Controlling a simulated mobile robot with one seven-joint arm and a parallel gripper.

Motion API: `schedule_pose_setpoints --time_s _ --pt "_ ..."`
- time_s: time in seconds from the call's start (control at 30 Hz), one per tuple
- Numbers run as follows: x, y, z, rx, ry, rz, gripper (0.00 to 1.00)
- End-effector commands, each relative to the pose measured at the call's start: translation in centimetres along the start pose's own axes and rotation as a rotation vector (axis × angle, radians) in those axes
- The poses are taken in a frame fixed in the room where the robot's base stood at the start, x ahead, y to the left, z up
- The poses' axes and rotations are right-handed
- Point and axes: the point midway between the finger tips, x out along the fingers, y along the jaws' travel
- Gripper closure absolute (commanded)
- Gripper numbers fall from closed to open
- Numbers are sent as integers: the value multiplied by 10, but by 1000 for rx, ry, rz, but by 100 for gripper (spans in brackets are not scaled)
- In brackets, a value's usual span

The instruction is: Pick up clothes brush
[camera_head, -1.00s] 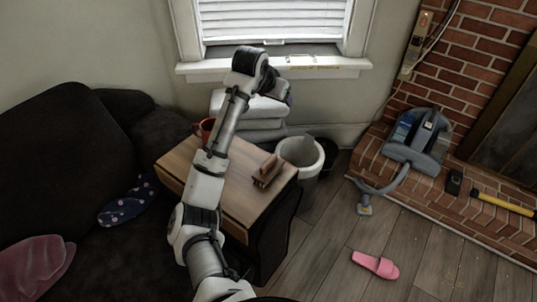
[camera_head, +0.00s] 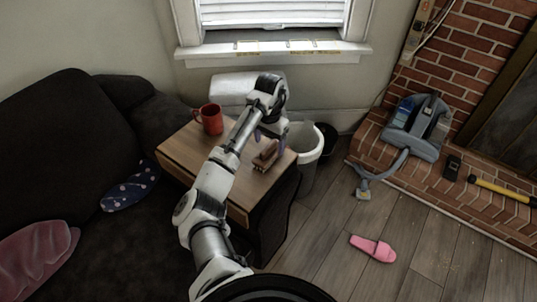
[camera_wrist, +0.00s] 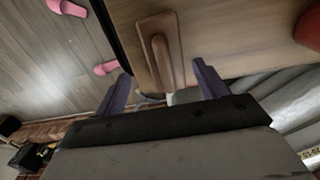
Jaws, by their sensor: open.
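The clothes brush (camera_head: 266,156) is brown and wooden, with a raised handle. It lies near the right edge of a small wooden side table (camera_head: 187,153). In the wrist view the brush (camera_wrist: 161,50) lies ahead of the space between my fingers, with its near end closest to them. My gripper (camera_wrist: 158,88) is open, its two purple fingers apart and nothing between them. In the head view my gripper (camera_head: 268,133) is just behind the brush, partly hidden by my arm. Whether it touches the brush I cannot tell.
A red mug (camera_head: 210,119) stands at the table's back left. A dark sofa (camera_head: 60,150) is at left. A pink slipper (camera_head: 372,248) lies on the floor.

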Motion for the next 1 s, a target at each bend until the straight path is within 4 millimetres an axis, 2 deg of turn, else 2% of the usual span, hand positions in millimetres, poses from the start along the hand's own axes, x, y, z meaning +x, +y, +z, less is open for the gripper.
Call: schedule_pose_setpoints --time_s 0.3,0.43,0.63,1.0 --pt "42 -7 -4 0 -3 1 27" --pt "49 -7 -5 0 0 0 27" --pt "50 -7 -5 1 0 0 29" --pt "49 -7 -5 1 0 0 77"
